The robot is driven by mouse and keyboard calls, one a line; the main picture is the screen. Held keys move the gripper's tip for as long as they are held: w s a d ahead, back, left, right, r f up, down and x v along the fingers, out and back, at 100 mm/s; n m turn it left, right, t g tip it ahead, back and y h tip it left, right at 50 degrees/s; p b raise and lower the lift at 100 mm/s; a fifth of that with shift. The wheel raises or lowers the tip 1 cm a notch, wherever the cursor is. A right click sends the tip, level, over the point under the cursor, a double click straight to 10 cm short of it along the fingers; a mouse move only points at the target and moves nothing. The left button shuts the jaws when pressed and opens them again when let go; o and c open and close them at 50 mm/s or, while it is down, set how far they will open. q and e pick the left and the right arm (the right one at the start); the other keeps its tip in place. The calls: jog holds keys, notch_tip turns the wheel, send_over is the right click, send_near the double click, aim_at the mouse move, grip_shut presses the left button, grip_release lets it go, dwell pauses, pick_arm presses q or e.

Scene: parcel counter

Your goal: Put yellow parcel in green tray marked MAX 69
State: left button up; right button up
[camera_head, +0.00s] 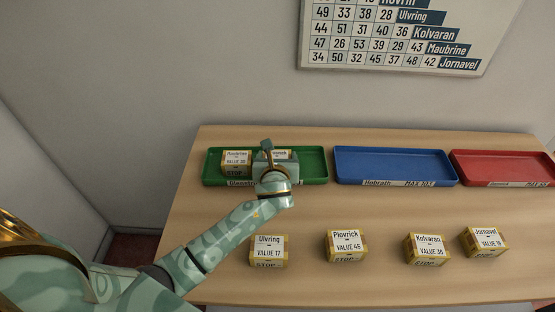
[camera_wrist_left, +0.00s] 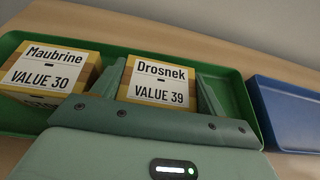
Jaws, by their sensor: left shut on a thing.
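The green tray (camera_head: 314,170) is at the back left of the counter; its label is partly hidden by my left arm, so its MAX number cannot be read. My left gripper (camera_head: 268,160) is over the tray, shut on the yellow Drosnek parcel (camera_head: 281,155). In the left wrist view the Drosnek parcel (camera_wrist_left: 158,87), VALUE 39, is between the two fingers and inside the tray outline; whether it touches the tray floor I cannot tell. The yellow Maubrine parcel (camera_head: 236,160), VALUE 30, sits in the tray to its left. My right gripper is not in view.
A blue tray (camera_head: 394,182) and a red tray (camera_head: 500,183) stand to the right. Along the front are yellow parcels Ulvring (camera_head: 268,251), Plovrick (camera_head: 346,246), Kolvaran (camera_head: 428,249) and Jornavel (camera_head: 484,241). A number chart (camera_head: 395,68) hangs on the wall.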

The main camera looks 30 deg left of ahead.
pick_arm(q)
jog(key=o, duration=1)
jog(key=shift+o, duration=0.2)
jog(key=shift+r, duration=0.1)
jog(key=shift+s+d+r, duration=0.2)
jog(key=shift+s, duration=0.15)
jog(key=p+v, duration=0.3)
jog(key=v, duration=0.7)
jog(key=shift+s+r, duration=0.1)
jog(key=shift+r, duration=0.05)
jog(key=shift+s+d+r, duration=0.1)
jog(key=shift+s+d, duration=0.1)
jog(key=shift+s, duration=0.25)
